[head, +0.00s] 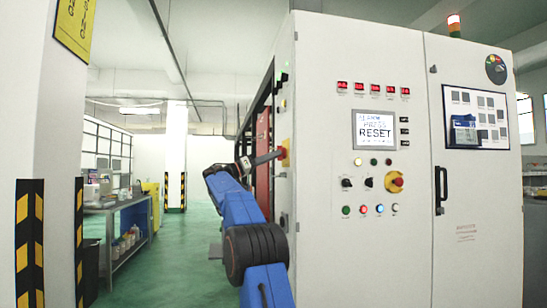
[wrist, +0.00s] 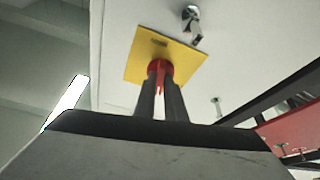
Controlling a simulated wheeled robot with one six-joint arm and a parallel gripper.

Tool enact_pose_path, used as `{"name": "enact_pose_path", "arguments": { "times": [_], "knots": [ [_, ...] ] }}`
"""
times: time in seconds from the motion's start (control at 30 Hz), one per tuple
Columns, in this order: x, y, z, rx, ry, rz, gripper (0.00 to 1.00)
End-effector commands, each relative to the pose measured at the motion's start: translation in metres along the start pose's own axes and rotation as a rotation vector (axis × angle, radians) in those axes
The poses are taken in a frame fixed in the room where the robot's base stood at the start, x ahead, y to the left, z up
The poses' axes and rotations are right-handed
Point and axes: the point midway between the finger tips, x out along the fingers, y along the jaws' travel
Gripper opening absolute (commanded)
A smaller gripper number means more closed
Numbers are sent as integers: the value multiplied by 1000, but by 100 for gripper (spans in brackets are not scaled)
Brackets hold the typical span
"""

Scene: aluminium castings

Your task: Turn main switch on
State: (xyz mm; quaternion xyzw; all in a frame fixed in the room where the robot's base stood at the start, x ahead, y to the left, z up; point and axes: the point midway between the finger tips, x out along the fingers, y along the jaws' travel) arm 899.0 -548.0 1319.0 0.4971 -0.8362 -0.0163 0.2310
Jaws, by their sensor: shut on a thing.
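The main switch is a red knob (wrist: 160,66) on a square yellow plate (wrist: 190,55), fixed to the pale side wall of the cabinet. In the wrist view the two dark fingers of my gripper (wrist: 160,82) reach up to the knob and are shut on its red grip, one on each side. The plate looks tilted in this view. In the head view the yellow plate (head: 285,147) is small on the cabinet's left side, with my blue arm stretched towards it. The knob's exact angle is hard to read.
The cabinet front (head: 360,260) carries a lit screen (head: 374,129) reading RESET, several buttons, and a red knob on yellow (head: 396,181). A metal latch (wrist: 191,18) sits near the yellow plate. A striped pillar (head: 30,235) and a workbench (head: 120,215) stand left; green floor between is open.

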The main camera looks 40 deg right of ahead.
Motion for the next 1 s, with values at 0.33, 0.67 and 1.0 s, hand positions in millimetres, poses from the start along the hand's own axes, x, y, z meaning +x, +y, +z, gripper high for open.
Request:
{"name": "enact_pose_path", "arguments": {
  "times": [0.33, 0.67, 1.0],
  "knots": [
    [-1, -4, 1, 188, -1, 78, 0],
    [-1, -4, 0, 250, -1, 104, 0],
    [-1, -4, 0, 253, -1, 105, 0]
  ]
}}
